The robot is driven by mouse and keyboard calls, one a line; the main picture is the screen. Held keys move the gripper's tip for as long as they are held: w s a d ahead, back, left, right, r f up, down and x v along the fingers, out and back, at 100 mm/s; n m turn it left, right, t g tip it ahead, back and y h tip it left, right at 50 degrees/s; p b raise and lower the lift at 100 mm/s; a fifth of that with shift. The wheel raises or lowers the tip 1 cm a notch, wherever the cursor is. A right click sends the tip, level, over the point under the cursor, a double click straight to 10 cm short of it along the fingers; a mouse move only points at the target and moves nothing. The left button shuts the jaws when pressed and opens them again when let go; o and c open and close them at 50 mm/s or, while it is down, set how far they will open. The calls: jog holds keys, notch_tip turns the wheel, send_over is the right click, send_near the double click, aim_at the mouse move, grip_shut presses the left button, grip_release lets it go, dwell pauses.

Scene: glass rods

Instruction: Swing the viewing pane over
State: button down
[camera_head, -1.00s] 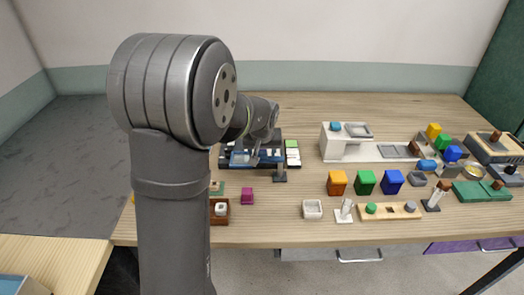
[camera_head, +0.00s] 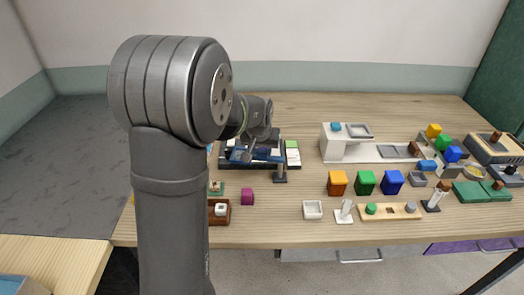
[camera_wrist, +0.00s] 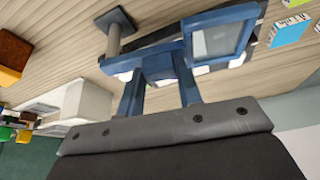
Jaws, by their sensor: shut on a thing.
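The viewing pane (camera_wrist: 218,38) is a clear window in a thick blue frame. In the wrist view it lies just beyond my gripper (camera_wrist: 156,72), up and to the right. The gripper's blue fingers are shut on a blue part of the pane's frame. In the head view the blue pane (camera_head: 266,155) is over the dark base (camera_head: 287,165) behind the grey post (camera_head: 280,172). My gripper (camera_head: 242,154) is at its left end, partly hidden by my arm.
A white-and-green block (camera_head: 292,147) lies at the base's right end. Orange, green and blue boxes (camera_head: 365,183) stand to the right. A white stand (camera_head: 340,148) is behind them.

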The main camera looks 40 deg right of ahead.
jog(key=d+m+g, duration=0.1)
jog(key=m, duration=0.1)
jog(key=w+d+m+g, duration=0.1)
jog(key=m, duration=0.2)
jog(key=d+m+g, duration=0.1)
jog(key=d+m, duration=0.1)
jog(key=shift+w+m+h, duration=0.3)
jog(key=shift+m+h, duration=0.1)
jog(key=shift+d+m+g, duration=0.5)
jog(key=shift+d+m, duration=0.15)
jog(key=shift+m, duration=0.55)
jog(key=c, duration=1)
grip_release()
jog(key=v, duration=1.7)
jog(key=shift+r, duration=0.3)
jog(key=shift+d+f, duration=0.1)
jog(key=shift+f, duration=0.05)
